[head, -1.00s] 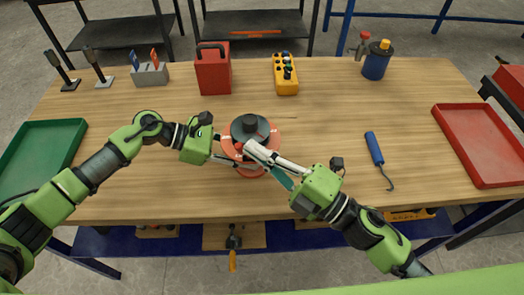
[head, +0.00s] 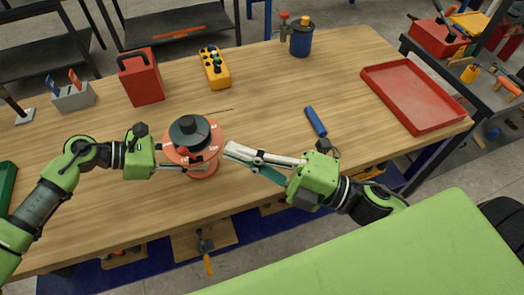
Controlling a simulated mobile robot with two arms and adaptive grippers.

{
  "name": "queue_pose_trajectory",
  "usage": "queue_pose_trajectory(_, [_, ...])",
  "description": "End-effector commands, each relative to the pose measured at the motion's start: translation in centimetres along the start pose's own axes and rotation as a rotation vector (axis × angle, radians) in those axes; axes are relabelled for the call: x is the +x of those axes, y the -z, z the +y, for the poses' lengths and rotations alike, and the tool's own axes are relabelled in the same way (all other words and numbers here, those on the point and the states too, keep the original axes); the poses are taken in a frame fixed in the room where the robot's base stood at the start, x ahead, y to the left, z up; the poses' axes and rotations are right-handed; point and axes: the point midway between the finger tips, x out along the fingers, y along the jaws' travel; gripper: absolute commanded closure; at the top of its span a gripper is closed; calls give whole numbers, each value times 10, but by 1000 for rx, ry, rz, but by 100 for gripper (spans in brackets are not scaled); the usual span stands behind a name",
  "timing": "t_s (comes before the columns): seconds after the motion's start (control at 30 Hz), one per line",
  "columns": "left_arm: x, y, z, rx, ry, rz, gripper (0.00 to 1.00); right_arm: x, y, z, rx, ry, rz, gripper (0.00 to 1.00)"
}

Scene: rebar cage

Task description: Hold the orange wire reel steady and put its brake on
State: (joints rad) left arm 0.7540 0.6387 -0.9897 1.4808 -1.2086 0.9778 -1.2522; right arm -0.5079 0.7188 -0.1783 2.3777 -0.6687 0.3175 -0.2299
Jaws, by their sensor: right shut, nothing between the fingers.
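The orange wire reel (head: 205,170) stands upright on the wooden table, with a dark grey hub (head: 189,124) on top. Small light and red details show on its upper disc, too small to read as a brake position. My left gripper (head: 175,165) is at the reel's left side, its fingers against or just beside it. The reel and the viewing angle hide whether those fingers are closed on it. My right gripper (head: 231,150) is shut and empty, its tips just right of the reel and apart from it.
A blue-handled tool (head: 316,121) lies behind my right gripper. A red tray (head: 415,97) is at the right. Table between reel and back row is mostly clear.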

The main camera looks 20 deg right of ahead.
Motion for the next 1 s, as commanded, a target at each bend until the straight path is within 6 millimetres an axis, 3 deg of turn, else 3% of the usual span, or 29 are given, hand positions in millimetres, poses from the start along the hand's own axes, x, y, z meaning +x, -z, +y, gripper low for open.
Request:
queue_pose_trajectory(0.4, [0, 0, 0, 0, 0, 1, 98, -36, 5, 23, 1, 1, -1, 100])
queue_pose_trajectory(0.93, [0, 0, 0, 0, 0, 1, 98, -39, 5, 26, 0, 0, 0, 100])
queue_pose_trajectory(0.97, [0, 0, 0, 0, 0, 1, 67, -39, 5, 26, 0, 0, 0, 100])
queue_pose_trajectory(1.0, [0, 0, 0, 0, 0, 1, 56, -39, 5, 26, 0, 0, 0, 100])
